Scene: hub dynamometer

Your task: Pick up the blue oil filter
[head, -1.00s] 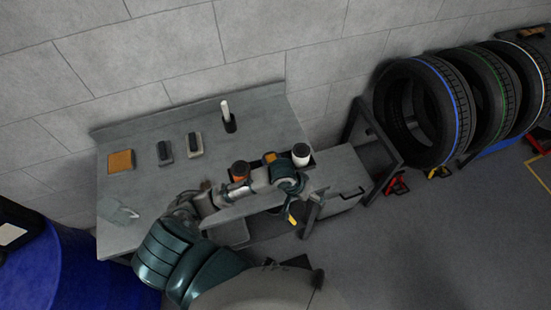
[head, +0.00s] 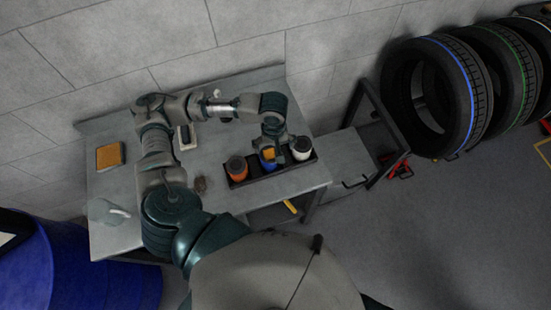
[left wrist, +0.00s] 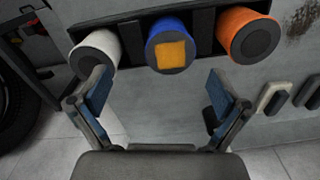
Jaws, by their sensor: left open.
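The blue oil filter (head: 264,164) has an orange-yellow square on its end and stands in a dark tray (head: 282,170) on the bench. In the left wrist view the blue filter (left wrist: 168,45) lies ahead of my fingertips and roughly centred between them. My left gripper (head: 274,152) is above the blue filter and partly hides it in the head view. In the left wrist view my left gripper (left wrist: 159,82) is wide open and empty, with both fingers apart from the filter. My right gripper is not in view.
In the same tray, an orange filter (head: 237,168) and a white filter (head: 301,147) stand on either side of the blue one. An orange-brown block (head: 109,155) and a light grey item (head: 106,211) lie on the left of the bench (head: 140,180). A wall rises behind it.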

